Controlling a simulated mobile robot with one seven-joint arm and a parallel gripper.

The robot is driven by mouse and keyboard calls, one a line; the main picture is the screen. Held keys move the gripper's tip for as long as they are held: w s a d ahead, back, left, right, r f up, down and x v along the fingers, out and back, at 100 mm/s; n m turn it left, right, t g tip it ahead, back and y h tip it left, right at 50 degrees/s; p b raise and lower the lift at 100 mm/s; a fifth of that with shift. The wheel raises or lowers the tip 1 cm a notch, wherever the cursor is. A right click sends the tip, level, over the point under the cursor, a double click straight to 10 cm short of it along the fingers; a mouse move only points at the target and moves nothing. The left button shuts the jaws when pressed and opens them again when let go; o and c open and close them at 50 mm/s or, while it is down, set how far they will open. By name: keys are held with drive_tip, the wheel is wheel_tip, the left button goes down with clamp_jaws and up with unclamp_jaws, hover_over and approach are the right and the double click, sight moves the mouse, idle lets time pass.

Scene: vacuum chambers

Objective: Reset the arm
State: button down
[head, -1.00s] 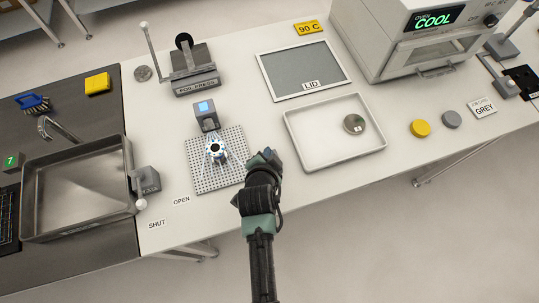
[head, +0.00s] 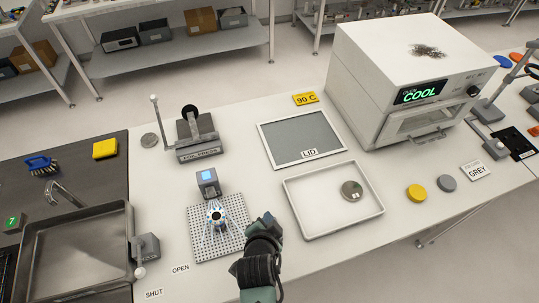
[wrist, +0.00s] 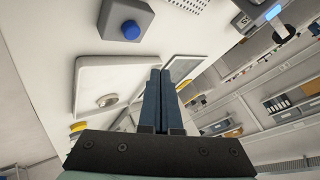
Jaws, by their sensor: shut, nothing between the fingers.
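My gripper (head: 268,226) hangs above the white bench, just right of the perforated plate (head: 230,250) and left of the white tray (head: 335,228). In the wrist view its two dark fingers (wrist: 157,98) are together with nothing between them. A small chamber-like metal part (head: 216,215) stands on the perforated plate. The white tray holds a round metal disc (head: 351,190), which also shows in the wrist view (wrist: 107,99).
A grey framed panel (head: 300,138) labelled LID lies behind the tray. An oven (head: 410,80) reading COOL stands at the back right. The foil press (head: 196,135), a small grey box (head: 208,182) and a metal sink (head: 75,250) are to the left. Yellow and grey discs (head: 416,193) lie right of the tray.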

drive_tip(key=w+r+n+t+b, duration=0.1)
drive_tip(key=w+r+t, duration=0.25)
drive_tip(key=r, duration=0.75)
drive_tip(key=w+r+n+t+b, duration=0.2)
drive_tip(key=w+r, duration=0.2)
drive_tip(key=r, duration=0.6)
drive_tip(key=w+r+n+t+b, duration=0.1)
drive_tip(key=w+r+t, duration=0.25)
drive_tip(key=r, duration=0.75)
drive_tip(key=s+r+n+t+b, duration=0.1)
drive_tip(key=s+r, duration=0.4)
drive_tip(key=r, duration=0.5)
drive_tip(key=s+r+n+t+b, duration=0.1)
drive_tip(key=s+r+n+t, duration=0.2)
drive_tip(key=r, duration=0.8)
drive_tip(key=s+r+n+t+y+b, duration=0.1)
drive_tip(key=s+r+n+t+b, duration=0.1)
drive_tip(key=s+r+t, duration=0.3)
drive_tip(key=s+r, duration=0.4)
drive_tip(key=r, duration=0.1)
drive_tip(key=shift+d+r, duration=0.2)
